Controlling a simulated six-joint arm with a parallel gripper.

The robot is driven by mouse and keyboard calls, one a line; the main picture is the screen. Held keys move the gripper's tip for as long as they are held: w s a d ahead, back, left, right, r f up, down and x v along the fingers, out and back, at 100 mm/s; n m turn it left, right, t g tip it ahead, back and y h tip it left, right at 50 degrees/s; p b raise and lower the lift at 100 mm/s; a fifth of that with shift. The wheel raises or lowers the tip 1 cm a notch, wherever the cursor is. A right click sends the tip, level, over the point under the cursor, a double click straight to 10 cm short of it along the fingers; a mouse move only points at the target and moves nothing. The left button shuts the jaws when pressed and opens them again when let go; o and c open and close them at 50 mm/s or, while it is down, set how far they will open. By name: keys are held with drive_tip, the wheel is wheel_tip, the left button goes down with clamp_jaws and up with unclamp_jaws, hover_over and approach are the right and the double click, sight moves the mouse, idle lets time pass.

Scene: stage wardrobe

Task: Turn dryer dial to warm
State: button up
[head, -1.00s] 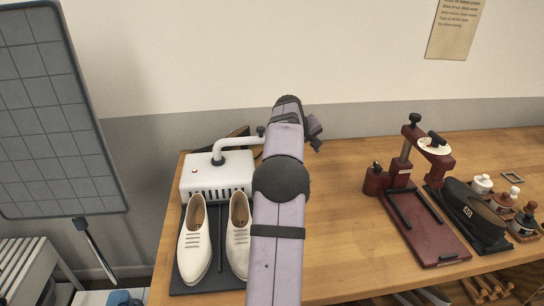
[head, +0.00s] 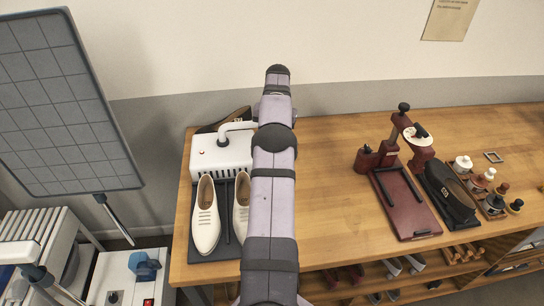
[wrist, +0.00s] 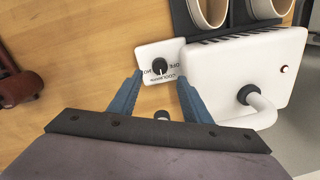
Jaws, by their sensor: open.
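The dryer is a white box (head: 222,155) with a bent white pipe, at the left end of the bench in the head view. In the wrist view its body (wrist: 245,80) is at right, with a small white dial plate (wrist: 147,52) beside it. The round black dial (wrist: 159,66) has a pale mark and printed words around it, including OFF and COOL; its exact setting is hard to read. My gripper (wrist: 160,77) is open, its blue fingers on either side of the dial, with nothing visibly held. My arm hides the dial and gripper in the head view.
Cream shoes (head: 206,220) stand on a dark mat (head: 222,246) in front of the dryer. A dark red press (head: 405,205) and small bottles (head: 463,165) are at right. Bare bench top (head: 325,175) lies between. A grey gridded panel (head: 65,110) stands at left.

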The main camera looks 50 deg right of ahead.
drive_tip(key=shift+w+f+p, duration=0.15)
drive_tip(key=shift+f+p, duration=1.1)
drive_tip(key=shift+f, duration=2.25)
drive_tip(key=shift+c, duration=0.6)
drive_tip(key=c, duration=0.9)
